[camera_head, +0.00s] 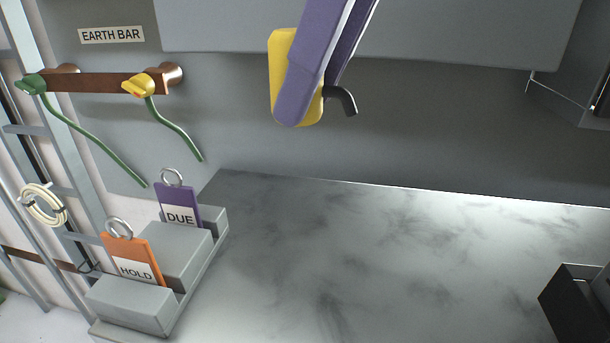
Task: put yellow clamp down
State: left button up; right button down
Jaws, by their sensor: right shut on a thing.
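My right gripper (317,92) has purple fingers and comes down from the top middle of the view. It is shut on a yellow clamp (280,75), whose yellow body shows to the left of and below the fingers. A short dark hook (344,98) sticks out to the right of the fingertips. The fingers hide the middle of the clamp. The held clamp appears above the grey worktop, apart from it. My left gripper is not in view.
A copper earth bar (95,83) on the left carries a green clamp (30,84) and a small yellow one (138,85) with green cables. A grey stepped holder (148,304) bears purple DUE (175,199) and orange HOLD (120,252) tags. The marbled worktop (380,255) is clear mid-view; a dark box (568,305) stands right.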

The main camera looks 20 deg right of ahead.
jog(key=b, duration=0.3)
send_over(296, 299)
jog(key=s+d, duration=0.1)
notch_tip(296, 299, down, 15)
jog(key=shift+f, duration=0.1)
notch_tip(296, 299, down, 4)
jog(key=shift+s+f+b, duration=0.1)
jog(key=shift+f+b, duration=0.1)
jog(key=shift+b, duration=0.2)
jog(key=c, duration=0.9)
grip_release()
jog(key=shift+f, duration=0.15)
jog(key=o, duration=0.4)
jog(key=shift+o, duration=0.2)
